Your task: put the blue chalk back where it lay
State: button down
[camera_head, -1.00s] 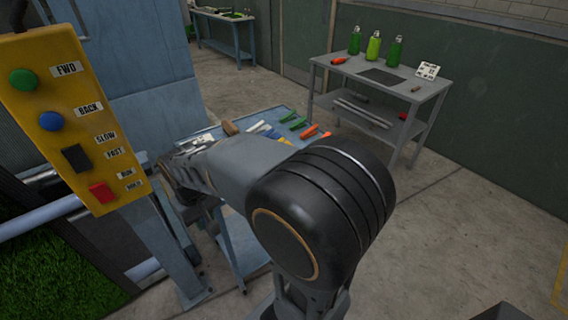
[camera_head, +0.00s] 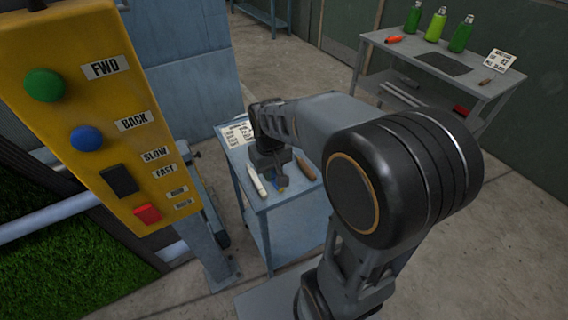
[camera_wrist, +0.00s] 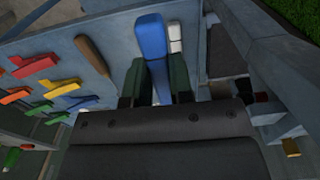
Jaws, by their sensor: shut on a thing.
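The blue chalk (camera_wrist: 152,50) is a long blue stick between the two dark green fingers of my gripper (camera_wrist: 153,82) in the wrist view. The gripper is shut on it. In the head view my gripper (camera_head: 272,172) points down over the blue cart top (camera_head: 257,203), and a bit of blue shows at its tips. Whether the chalk touches the cart top is not clear. A white stick (camera_wrist: 175,38) lies close beside the chalk in the wrist view; a white piece (camera_head: 257,180) shows left of the gripper in the head view.
A brown-handled tool (camera_head: 306,168) lies right of the gripper. A printed card (camera_head: 237,133) lies at the cart's back left. Several coloured clips (camera_wrist: 42,85) show in the wrist view. A yellow control box (camera_head: 95,110) stands at left; a grey bottle table (camera_head: 430,65) stands behind.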

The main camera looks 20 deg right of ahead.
jog(key=w+d+f+p, duration=0.1)
jog(key=w+d+f, duration=0.2)
jog(key=w+d, duration=0.15)
jog(key=p, duration=0.1)
send_over(289, 174)
notch_tip(289, 174, down, 6)
jog(key=shift+s+a+r, duration=0.1)
jog(key=shift+r, duration=0.05)
notch_tip(289, 174, down, 3)
jog(key=shift+r+p, duration=0.1)
jog(key=shift+p, duration=0.45)
jog(key=shift+f, duration=0.25)
jog(key=shift+f, duration=0.1)
jog(key=shift+f, duration=0.15)
jog(key=c, duration=1)
grip_release()
